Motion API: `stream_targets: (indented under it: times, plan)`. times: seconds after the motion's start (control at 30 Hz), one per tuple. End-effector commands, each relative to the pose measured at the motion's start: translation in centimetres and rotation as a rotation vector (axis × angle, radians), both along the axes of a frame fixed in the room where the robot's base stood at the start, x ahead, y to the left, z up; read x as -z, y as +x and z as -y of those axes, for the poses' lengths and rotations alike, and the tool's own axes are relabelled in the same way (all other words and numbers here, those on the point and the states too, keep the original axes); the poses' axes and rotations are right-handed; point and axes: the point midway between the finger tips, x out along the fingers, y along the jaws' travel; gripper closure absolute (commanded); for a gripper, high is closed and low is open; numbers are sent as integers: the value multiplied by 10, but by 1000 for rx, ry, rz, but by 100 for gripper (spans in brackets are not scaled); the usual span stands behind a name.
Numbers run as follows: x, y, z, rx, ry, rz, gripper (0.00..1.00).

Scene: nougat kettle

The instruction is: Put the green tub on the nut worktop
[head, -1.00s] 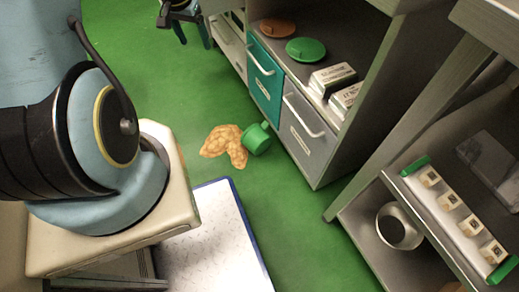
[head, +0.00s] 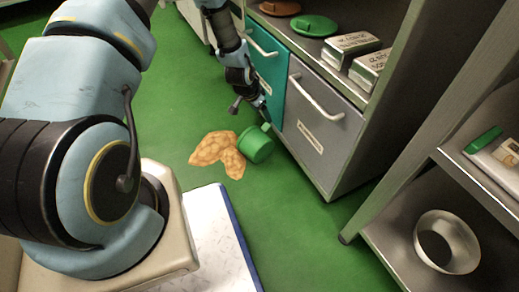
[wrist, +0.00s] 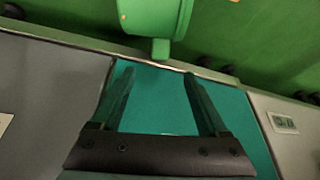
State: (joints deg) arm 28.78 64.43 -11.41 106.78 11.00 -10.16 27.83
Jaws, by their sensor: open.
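The green tub (head: 256,146) lies tipped on its side on the green floor, with a brown nut spill (head: 217,152) at its mouth. In the wrist view the tub (wrist: 155,14) is at the top, its handle (wrist: 160,48) pointing toward my gripper. My gripper (head: 264,112) is low above the floor beside the cabinet, close to the tub's handle side. In the wrist view my gripper (wrist: 156,80) is open and empty, its two fingers in front of the teal drawer, the handle just beyond and between them. I cannot identify the nut worktop for sure.
A cabinet with a teal drawer (head: 270,75) and a grey drawer (head: 315,125) stands right beside the tub. Its top holds a green lid (head: 314,26), an orange lid (head: 280,7) and boxes (head: 350,44). Floor left of the spill is clear.

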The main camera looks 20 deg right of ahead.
Motion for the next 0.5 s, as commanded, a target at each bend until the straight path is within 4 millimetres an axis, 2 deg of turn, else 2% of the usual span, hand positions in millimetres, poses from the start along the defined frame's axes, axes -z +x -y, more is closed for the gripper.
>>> stream_targets:
  times: [0.03, 0.13, 0.5]
  plan:
    - [13, 1, 3, 0, 1, -1, 22]
    - [26, 4, 8, -1, 1, -1, 22]
    - [53, 7, 14, -1, 2, -1, 22]
